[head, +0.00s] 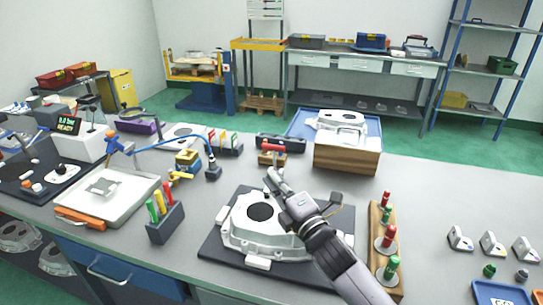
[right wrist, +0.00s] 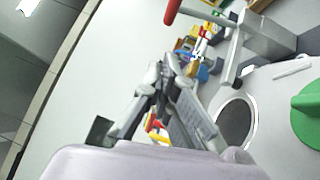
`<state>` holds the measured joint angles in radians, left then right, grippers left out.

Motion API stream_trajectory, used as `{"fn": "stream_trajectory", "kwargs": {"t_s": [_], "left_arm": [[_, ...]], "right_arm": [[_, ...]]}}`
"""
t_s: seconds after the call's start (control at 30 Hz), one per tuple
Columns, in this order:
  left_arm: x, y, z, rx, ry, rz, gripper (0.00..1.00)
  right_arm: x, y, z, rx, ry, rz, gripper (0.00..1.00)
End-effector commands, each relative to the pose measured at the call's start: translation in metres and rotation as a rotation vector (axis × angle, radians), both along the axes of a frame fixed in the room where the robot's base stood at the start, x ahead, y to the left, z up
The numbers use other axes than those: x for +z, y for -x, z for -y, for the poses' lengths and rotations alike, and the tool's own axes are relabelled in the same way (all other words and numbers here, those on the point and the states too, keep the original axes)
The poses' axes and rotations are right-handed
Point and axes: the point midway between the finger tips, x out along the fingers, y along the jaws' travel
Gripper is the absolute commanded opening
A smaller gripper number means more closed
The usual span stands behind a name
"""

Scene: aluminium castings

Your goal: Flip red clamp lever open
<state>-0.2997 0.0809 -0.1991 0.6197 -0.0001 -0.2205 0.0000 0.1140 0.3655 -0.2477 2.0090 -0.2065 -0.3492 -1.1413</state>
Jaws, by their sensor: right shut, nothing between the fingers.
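The red clamp lever (right wrist: 172,12) shows at the top of the right wrist view. Its rod runs into a grey clamp body (right wrist: 265,38) beside the round bore of the aluminium casting (head: 240,240). My right gripper (head: 272,176) is shut and empty over the casting's far edge; in the right wrist view its fingertips (right wrist: 163,68) are apart from the lever. In the head view my gripper and arm cover part of the casting. A red piece (head: 268,147) shows just beyond the gripper; I cannot tell if it is the lever. My left gripper is not in view.
A wooden rack (head: 374,245) with red and green plugs stands right of the casting. A grey holder (head: 166,223) with coloured handles and a tray (head: 72,196) stand to the left. A wooden crate (head: 346,160) stands behind. Bare table lies right of the crate.

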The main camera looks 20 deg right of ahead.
Motion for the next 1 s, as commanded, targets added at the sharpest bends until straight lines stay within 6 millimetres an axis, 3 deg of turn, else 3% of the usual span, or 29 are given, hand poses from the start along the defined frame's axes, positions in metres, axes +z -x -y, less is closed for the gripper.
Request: {"fn": "stream_trajectory", "kwargs": {"t_s": [0.2, 0.4, 1.0], "left_arm": [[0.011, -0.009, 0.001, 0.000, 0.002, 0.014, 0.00], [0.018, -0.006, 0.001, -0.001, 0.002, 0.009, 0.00], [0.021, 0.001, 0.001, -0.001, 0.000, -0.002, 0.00]], "right_arm": [[0.009, -0.046, -0.009, -0.001, -0.002, 0.001, 0.00], [0.014, -0.067, 0.008, 0.000, 0.002, 0.000, 0.00], [0.015, -0.075, 0.014, 0.000, -0.003, -0.005, 0.00]]}}
